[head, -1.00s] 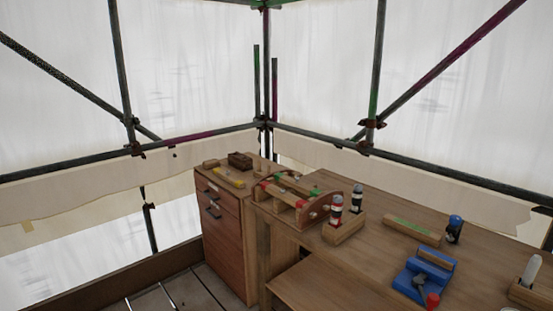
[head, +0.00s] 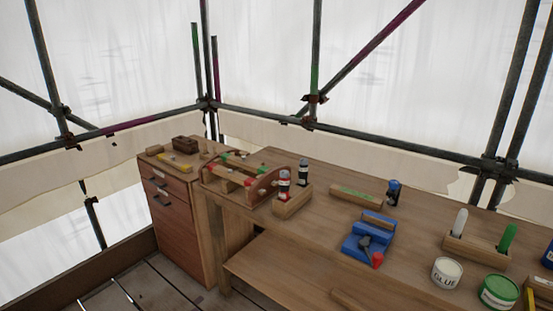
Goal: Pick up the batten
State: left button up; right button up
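A short wooden bar with a green marking on top (head: 356,195) lies on the workbench top, behind the blue tool; it may be the batten, but I cannot read the marking. Another strip of wood (head: 347,300) shows at the bottom edge, on the lower shelf, partly cut off by the frame. Neither of my grippers is in view.
The workbench (head: 325,215) holds a wooden tool carrier (head: 265,187), a block with two bottles (head: 292,202), a blue tool with a red knob (head: 368,240), a glue tub (head: 446,272) and a green tin (head: 498,292). A drawer cabinet (head: 180,230) stands left. Scaffold poles surround the deck.

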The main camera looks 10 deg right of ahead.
aim_at(365, 199)
jog(key=i+z, duration=0.2)
jog(key=z, duration=0.8)
